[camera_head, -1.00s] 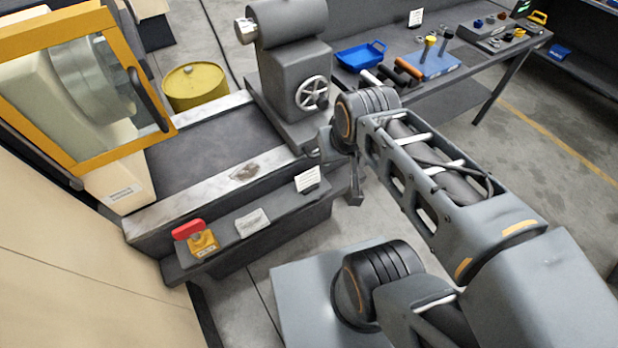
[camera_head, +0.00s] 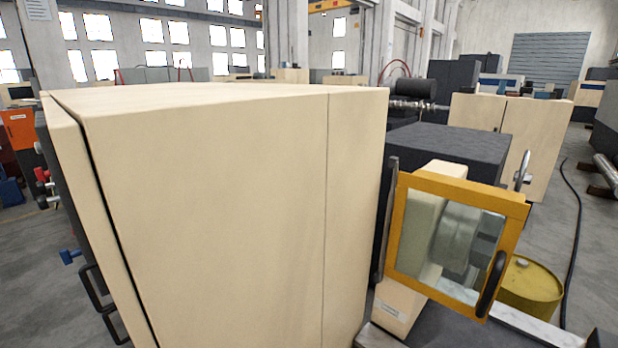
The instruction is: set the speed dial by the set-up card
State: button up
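The large cream machine cabinet (camera_head: 230,200) fills the left and middle of the head view. Its left face is seen nearly edge-on. A red knob-like part (camera_head: 42,175) sticks out there, with dark parts around it and a blue handle (camera_head: 70,257) lower down. I cannot tell whether any of these is the speed dial. No set-up card can be made out in this view. My gripper and arm are out of view.
The yellow-framed chuck guard (camera_head: 512,250) and a yellow drum (camera_head: 530,292) stand right of the cabinet. A black door handle (camera_head: 100,305) juts out at lower left. Grey floor (camera_head: 40,290) is open at left. A dark cable (camera_head: 577,230) lies on the floor at right.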

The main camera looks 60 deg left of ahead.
aim_at(42, 187)
jog(key=u, duration=0.65)
jog(key=k, duration=0.85)
jog(key=u, duration=0.65)
jog(key=k, duration=0.35)
jog(key=u, duration=1.7)
jog(key=i, duration=0.8)
jog(key=u, duration=0.45)
jog(key=i, duration=1.9)
jog(key=u, duration=0.45)
